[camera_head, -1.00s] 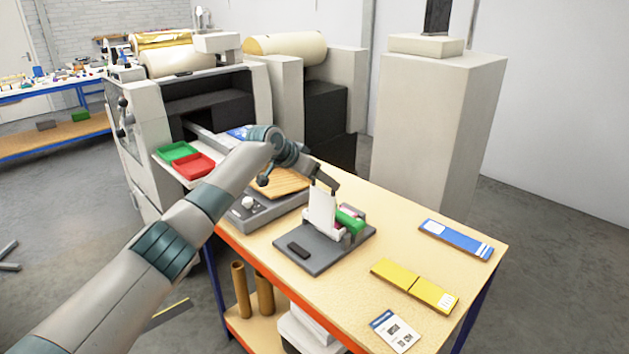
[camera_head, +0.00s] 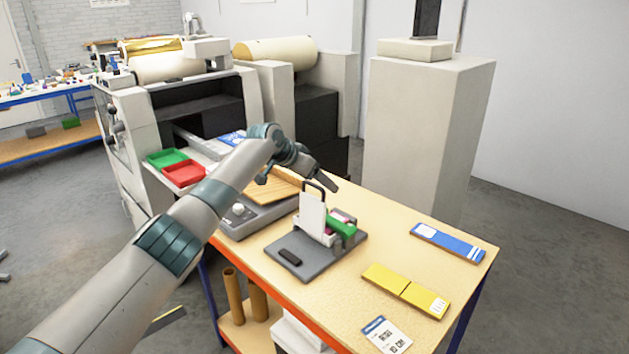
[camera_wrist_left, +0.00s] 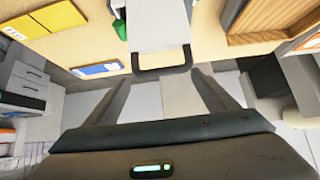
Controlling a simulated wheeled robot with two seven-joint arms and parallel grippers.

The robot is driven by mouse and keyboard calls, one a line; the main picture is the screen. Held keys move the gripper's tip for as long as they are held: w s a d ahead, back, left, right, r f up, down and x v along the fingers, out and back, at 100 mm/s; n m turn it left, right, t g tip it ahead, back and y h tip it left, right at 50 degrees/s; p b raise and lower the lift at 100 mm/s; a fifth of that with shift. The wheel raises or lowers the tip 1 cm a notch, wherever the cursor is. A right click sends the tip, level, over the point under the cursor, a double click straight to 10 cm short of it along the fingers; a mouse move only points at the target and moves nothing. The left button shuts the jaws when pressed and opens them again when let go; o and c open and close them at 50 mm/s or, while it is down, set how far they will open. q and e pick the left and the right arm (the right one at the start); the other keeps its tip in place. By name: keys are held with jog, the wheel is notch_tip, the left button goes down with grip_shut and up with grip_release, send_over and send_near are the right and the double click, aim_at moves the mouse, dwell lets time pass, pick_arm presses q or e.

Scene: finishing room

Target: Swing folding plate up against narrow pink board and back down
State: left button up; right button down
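The white folding plate (camera_head: 312,214) stands upright on a dark grey base (camera_head: 310,258) on the table, with a dark loop handle (camera_head: 314,187) at its top. The pink board (camera_head: 341,217) shows only in part behind the plate, beside a green block (camera_head: 341,228). My left gripper (camera_head: 330,184) is just above and beside the handle. In the left wrist view, its two fingers (camera_wrist_left: 160,78) are spread apart and empty, with the handle (camera_wrist_left: 162,66) just beyond the tips and the plate (camera_wrist_left: 158,25) past it. My right gripper is not in view.
A yellow folded strip (camera_head: 405,290), a blue strip (camera_head: 447,242) and a printed card (camera_head: 386,335) lie on the right of the table. A grey device with a wooden board (camera_head: 272,188) stands left of the base. Green (camera_head: 167,159) and red trays (camera_head: 185,173) sit beyond.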

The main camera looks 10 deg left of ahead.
pick_arm(q)
jog(key=shift+s+a, duration=0.15)
jog(key=shift+a, duration=0.2)
jog(key=b+v, duration=0.6)
jog(key=v, duration=1.1)
jog(key=shift+d+r, duration=0.15)
jog(key=shift+d, duration=0.05)
